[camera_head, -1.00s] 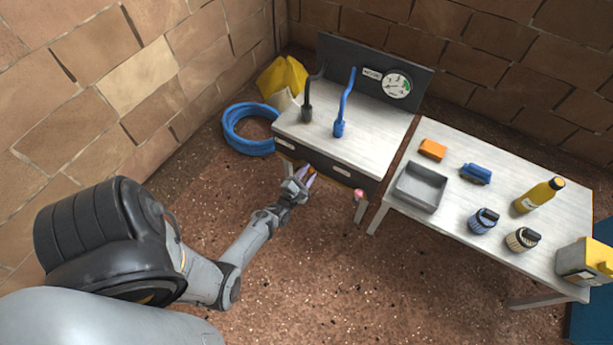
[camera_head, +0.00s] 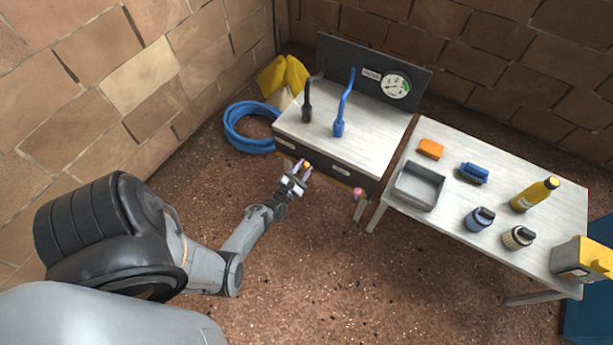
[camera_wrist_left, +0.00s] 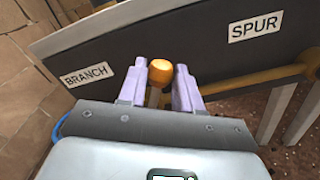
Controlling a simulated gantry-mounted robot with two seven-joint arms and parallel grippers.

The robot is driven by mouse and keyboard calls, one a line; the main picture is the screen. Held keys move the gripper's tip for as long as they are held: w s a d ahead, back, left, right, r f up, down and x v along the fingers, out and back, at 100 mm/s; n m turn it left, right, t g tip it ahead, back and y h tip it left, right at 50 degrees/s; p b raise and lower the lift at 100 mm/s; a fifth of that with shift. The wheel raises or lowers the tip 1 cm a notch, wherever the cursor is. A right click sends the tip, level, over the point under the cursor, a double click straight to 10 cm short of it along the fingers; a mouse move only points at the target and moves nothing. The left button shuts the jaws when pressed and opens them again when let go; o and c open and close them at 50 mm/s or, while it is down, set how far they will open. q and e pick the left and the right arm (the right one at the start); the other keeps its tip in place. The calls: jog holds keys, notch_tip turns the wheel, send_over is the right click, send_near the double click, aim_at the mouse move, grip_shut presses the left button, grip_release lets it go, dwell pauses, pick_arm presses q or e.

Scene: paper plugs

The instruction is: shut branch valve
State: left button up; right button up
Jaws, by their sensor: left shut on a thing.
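In the head view my left gripper (camera_head: 299,174) is at the bench's front, with a little orange showing between the fingers. A pink knob (camera_head: 358,193) sits under the right part of the bench front, on the side of the SPUR label (camera_wrist_left: 255,26). My right gripper is not in view.
A blue hose coil (camera_head: 236,129) lies on the floor to the left. Floor in front is clear.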

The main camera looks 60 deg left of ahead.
pick_arm(q)
jog(key=a+n, duration=0.1)
jog(key=s+n+p, duration=0.1)
jog(key=n, duration=0.1)
jog(key=shift+a+r, duration=0.35)
dwell(0.3)
jog(key=n, duration=0.1)
jog(key=s+a+n, duration=0.1)
jog(key=shift+a+r+n+p, duration=0.1)
jog(key=shift+a+n+p, duration=0.1)
jog(key=shift+n+p, duration=0.15)
jog(key=o, duration=0.8)
